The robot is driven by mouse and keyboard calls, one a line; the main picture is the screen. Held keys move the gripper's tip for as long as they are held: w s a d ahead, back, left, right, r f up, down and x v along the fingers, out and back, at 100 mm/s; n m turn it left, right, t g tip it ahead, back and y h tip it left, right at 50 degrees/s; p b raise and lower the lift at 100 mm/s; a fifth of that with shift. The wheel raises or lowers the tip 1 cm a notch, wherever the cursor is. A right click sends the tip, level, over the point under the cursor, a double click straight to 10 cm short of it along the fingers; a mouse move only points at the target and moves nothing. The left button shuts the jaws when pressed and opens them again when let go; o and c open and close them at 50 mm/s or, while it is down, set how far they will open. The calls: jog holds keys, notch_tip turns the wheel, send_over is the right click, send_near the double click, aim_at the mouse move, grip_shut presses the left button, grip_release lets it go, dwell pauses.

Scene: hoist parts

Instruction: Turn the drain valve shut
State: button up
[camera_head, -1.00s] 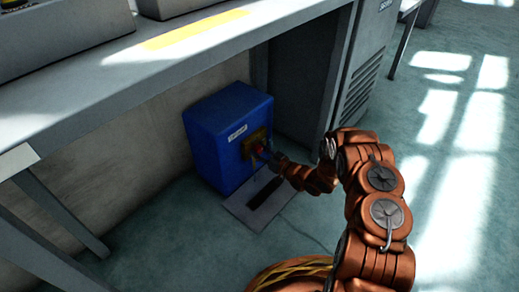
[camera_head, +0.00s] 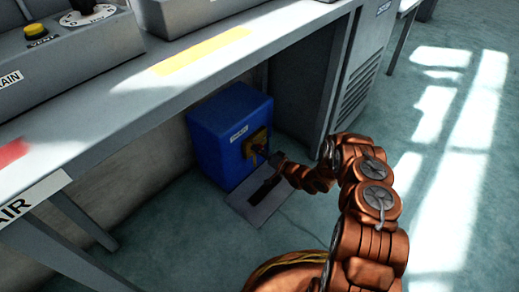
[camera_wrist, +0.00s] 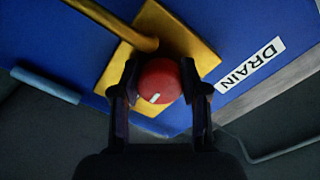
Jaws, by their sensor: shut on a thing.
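The drain valve is a red round knob (camera_wrist: 158,82) with a white mark, on a yellow plate (camera_wrist: 185,35) on the face of a blue box (camera_head: 215,150). The box stands on the floor under the bench. A white label (camera_wrist: 250,66) reading DRAIN is on its face. My gripper (camera_wrist: 160,90) is shut on the red knob, one finger on each side, in the wrist view. In the head view my gripper (camera_head: 268,154) reaches the yellow plate, and the knob is mostly hidden there. The white mark points to the lower left in the wrist view.
A grey bench (camera_head: 120,90) with a yellow strip (camera_head: 201,51) overhangs the box. A vented cabinet (camera_head: 355,90) stands to the right. The floor at right is clear.

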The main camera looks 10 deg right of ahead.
jog(key=shift+m, duration=0.6)
jog(key=shift+d, duration=0.1)
jog(key=o, duration=1.1)
jog(key=shift+o, duration=0.2)
jog(key=v, duration=1.2)
